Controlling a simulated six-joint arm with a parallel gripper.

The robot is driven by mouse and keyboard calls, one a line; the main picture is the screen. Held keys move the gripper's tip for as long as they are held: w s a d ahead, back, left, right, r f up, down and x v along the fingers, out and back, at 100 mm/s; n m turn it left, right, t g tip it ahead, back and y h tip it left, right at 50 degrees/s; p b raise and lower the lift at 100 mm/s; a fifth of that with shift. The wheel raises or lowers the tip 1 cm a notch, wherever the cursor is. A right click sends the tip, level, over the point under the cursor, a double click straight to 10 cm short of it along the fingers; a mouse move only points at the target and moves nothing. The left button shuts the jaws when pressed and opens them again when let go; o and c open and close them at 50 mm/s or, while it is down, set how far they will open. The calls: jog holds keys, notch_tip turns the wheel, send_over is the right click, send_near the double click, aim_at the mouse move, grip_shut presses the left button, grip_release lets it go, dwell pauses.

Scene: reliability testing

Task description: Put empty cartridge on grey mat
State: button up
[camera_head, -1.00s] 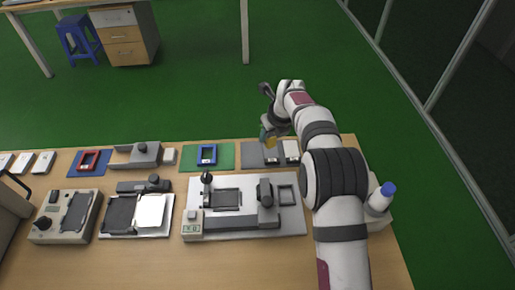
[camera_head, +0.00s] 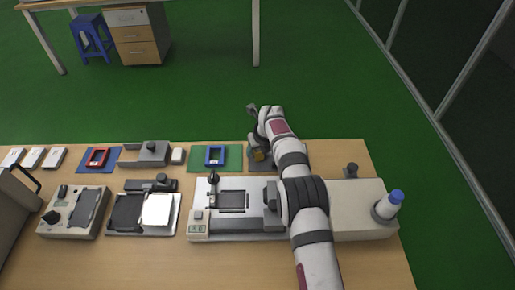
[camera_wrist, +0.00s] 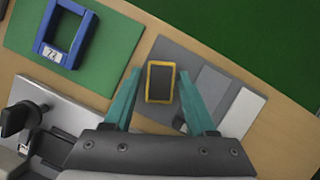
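A yellow-framed cartridge (camera_wrist: 160,82) with a dark grey inside lies over the grey mat (camera_wrist: 197,62) in the wrist view, close to the mat's left part. It appears to rest on the mat. My gripper (camera_wrist: 160,73) is open, with one teal finger on each side of the cartridge and a narrow gap on both sides. In the head view my gripper (camera_head: 256,147) is low over the grey mat at the table's back edge. The cartridge's yellow (camera_head: 258,155) shows beside it, and my arm hides part of the mat.
A blue frame (camera_head: 215,155) on a green mat (camera_head: 234,157) is just left.

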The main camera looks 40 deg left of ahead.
jog(key=shift+o, duration=0.4)
jog(key=shift+r, duration=0.1)
jog(key=v, duration=1.2)
jog(key=s+d+r+n+h, duration=0.1)
jog(key=d+r+n, duration=0.4)
jog(key=d, duration=0.9)
jog(key=s+d+r+n+h, duration=0.1)
jog(key=s+d+r+n, duration=0.15)
jog(key=d+r, duration=0.8)
jog(key=s+d+f+n+g, duration=0.1)
jog(key=s+d+f+n, duration=0.2)
jog(key=s+d, duration=0.6)
jog(key=s+d+f+n+g, duration=0.1)
jog(key=s+d+f+n, duration=0.2)
jog(key=s+d+n, duration=0.3)
jog(key=s+d, duration=0.4)
jog(key=s, duration=0.2)
jog(key=shift+d+f, duration=0.15)
jog(key=shift+d, duration=0.05)
jog(key=shift+s+n, duration=0.1)
jog(key=shift+n, duration=0.15)
